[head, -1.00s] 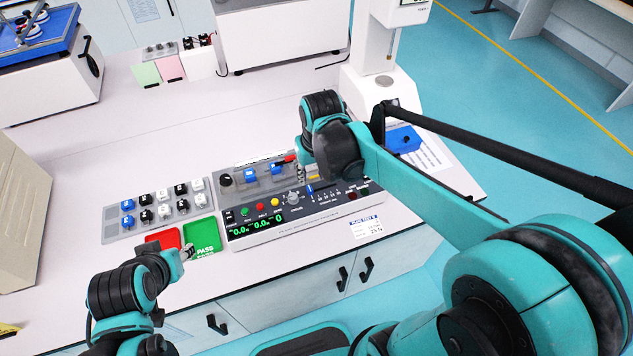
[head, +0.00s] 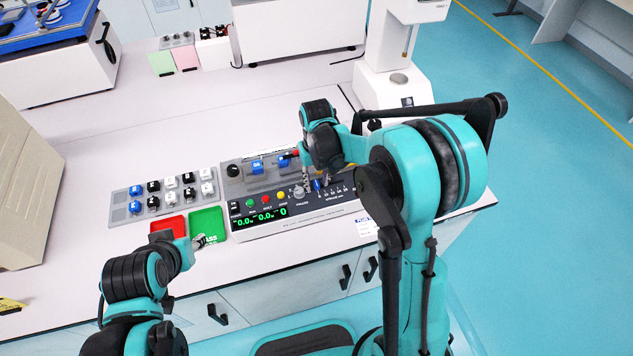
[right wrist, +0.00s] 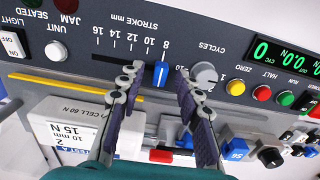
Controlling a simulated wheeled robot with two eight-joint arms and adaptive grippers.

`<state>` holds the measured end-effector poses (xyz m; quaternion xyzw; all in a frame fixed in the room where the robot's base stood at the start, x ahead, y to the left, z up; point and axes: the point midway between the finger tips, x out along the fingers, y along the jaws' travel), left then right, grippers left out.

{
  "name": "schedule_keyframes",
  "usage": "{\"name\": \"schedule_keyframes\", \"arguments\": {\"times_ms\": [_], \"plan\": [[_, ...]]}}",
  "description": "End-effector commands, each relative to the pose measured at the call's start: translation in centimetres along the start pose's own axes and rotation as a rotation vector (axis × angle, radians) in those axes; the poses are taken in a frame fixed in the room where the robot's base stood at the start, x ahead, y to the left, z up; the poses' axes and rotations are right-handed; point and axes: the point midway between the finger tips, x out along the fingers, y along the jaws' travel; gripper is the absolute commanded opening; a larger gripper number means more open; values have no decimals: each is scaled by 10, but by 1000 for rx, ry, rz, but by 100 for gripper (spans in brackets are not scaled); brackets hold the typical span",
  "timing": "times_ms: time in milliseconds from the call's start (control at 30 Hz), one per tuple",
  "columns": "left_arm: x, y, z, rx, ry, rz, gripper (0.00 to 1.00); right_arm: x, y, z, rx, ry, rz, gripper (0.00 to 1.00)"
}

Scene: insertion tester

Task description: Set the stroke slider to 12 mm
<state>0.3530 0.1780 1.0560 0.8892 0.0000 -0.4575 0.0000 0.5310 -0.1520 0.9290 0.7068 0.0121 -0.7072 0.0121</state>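The stroke slider's blue knob (right wrist: 161,72) is at the 8 end of the STROKE mm scale (right wrist: 130,44) in the right wrist view, which is marked 16 to 8. The dark slot runs from it toward 16. My right gripper (right wrist: 159,78) is open, with one fingertip on each side of the knob and a visible gap to both. In the head view the right gripper (head: 312,183) is over the tester panel (head: 310,210), beside the blue knob (head: 317,185). My left gripper (head: 199,242) is by the green PASS tray; its fingers are too small to read.
The grey CYCLES dial (right wrist: 205,75) is close beside the right gripper's finger. A red tray (head: 170,227), the green tray (head: 207,222) and a block of blue, black and white connectors (head: 163,193) are left of the panel. A white test stand (head: 395,85) is behind.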

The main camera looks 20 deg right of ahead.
Motion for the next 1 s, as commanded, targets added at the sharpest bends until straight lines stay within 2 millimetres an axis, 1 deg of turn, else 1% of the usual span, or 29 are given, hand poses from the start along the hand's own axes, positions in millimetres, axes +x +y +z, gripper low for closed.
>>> {"name": "schedule_keyframes", "arguments": {"times_ms": [67,300,367,400,433,667,767,900,1000], "plan": [[1,0,1,0,0,0,38,3,0,0,0,0,0,34],[0,0,0,0,0,0,38,3,0,0,0,0,0,34],[0,0,0,0,0,0,38,3,0,0,0,0,0,19],[0,0,0,0,0,0,38,3,0,0,0,0,0,8],[0,0,0,0,0,0,38,3,0,0,0,0,0,0],[1,0,0,0,0,0,38,3,1,0,1,0,0,0],[1,0,0,0,0,0,38,3,11,0,4,0,0,0],[1,0,1,0,0,0,38,3,34,0,5,1,0,0],[1,0,1,0,0,0,38,3,41,0,2,1,0,0]]}}
